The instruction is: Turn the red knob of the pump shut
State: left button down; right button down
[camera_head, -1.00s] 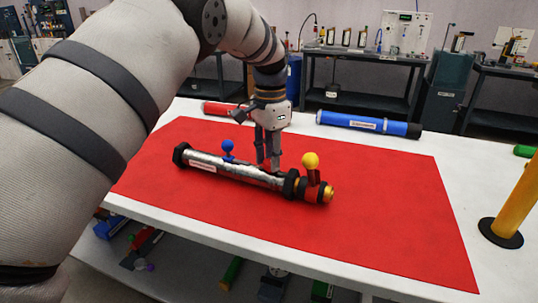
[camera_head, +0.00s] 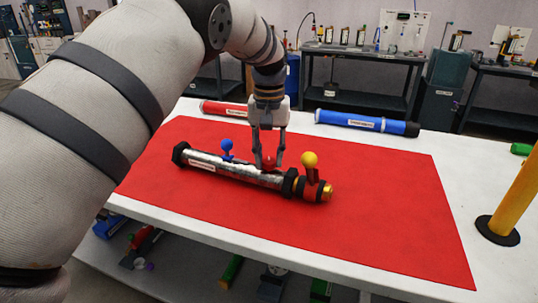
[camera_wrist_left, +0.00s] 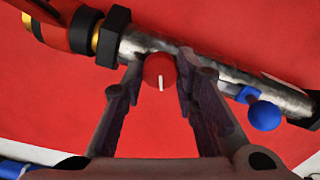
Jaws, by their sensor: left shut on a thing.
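The pump (camera_head: 235,172) is a silver tube with black ends, lying on a red mat (camera_head: 390,215). Its red knob (camera_head: 268,162) is on top of the tube, between a blue ball handle (camera_head: 227,145) and a yellow ball handle (camera_head: 309,160). My left gripper (camera_head: 268,169) reaches down from above with one finger on each side of the red knob, shut on it. In the left wrist view the round red knob (camera_wrist_left: 159,72) sits between the fingertips (camera_wrist_left: 160,66), its white mark pointing nearly along the fingers. My right gripper is out of view.
A blue tube (camera_head: 365,122) and a red tube (camera_head: 222,108) lie behind the mat on the white table (camera_head: 456,180). A yellow post (camera_head: 515,195) stands at the right. The mat in front of the pump is clear.

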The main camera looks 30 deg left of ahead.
aim_at(269, 160)
pick_arm(q)
jog(key=n, duration=0.3)
jog(key=shift+f+n, duration=0.1)
jog(key=shift+n, duration=2)
jog(key=c, duration=1.2)
grip_release()
jog(key=shift+c, duration=0.2)
notch_tip(269, 160, up, 12)
